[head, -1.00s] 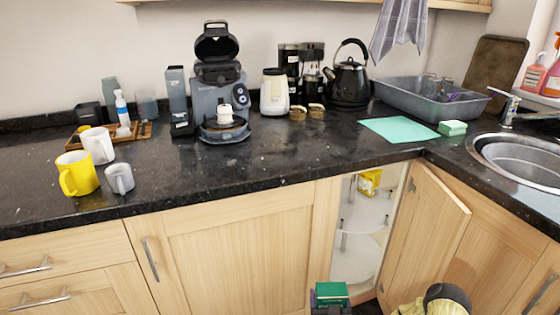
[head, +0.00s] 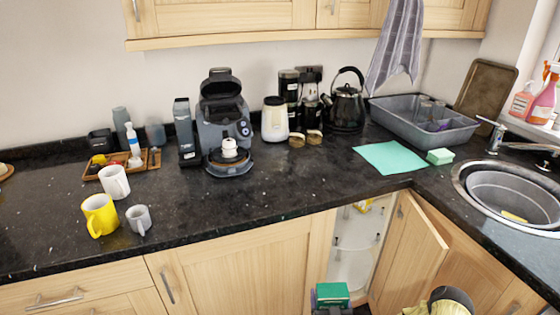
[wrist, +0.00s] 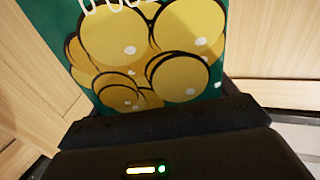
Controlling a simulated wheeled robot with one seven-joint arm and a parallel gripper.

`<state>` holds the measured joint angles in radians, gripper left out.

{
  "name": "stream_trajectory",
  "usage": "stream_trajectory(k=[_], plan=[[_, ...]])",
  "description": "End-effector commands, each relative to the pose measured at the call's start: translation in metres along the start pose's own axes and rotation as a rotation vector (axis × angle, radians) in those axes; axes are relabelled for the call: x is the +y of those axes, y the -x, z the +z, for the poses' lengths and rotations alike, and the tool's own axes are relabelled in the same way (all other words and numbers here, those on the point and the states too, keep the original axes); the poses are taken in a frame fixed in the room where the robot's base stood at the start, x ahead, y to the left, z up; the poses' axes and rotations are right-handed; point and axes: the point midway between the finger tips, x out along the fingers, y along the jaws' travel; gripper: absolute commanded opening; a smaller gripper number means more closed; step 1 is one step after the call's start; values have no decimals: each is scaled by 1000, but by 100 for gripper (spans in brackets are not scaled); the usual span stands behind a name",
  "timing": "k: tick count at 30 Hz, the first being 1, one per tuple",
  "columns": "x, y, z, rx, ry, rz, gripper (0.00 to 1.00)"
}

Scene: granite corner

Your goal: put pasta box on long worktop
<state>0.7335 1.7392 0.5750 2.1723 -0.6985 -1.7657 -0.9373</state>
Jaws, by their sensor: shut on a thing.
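The pasta box (head: 332,291) is green and shows low in the head view, in front of the open corner cupboard and below the worktop edge. The wrist view shows its printed face (wrist: 150,50) close up, green with yellow round shapes and part of some white lettering. My gripper (wrist: 165,115) is shut on the box; its fingertips are mostly hidden. The long worktop (head: 260,195) is black speckled granite along the back wall, above and beyond the box.
On the worktop stand a yellow mug (head: 99,215), white mug (head: 114,181), grey mug (head: 139,219), coffee machine (head: 222,125), kettle (head: 347,105) and green mat (head: 391,157). Its front middle is bare. The cupboard door (head: 408,250) stands open. A sink (head: 510,195) lies right.

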Motion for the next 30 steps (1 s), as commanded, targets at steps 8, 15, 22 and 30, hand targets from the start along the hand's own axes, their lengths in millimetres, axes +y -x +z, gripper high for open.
stream_trajectory(k=[8,15,22,30], plan=[[0,12,-56,1,-4,1,43],[0,21,-95,4,-6,3,43],[-1,30,-130,5,-9,5,43],[-1,34,-140,6,-10,6,43]])
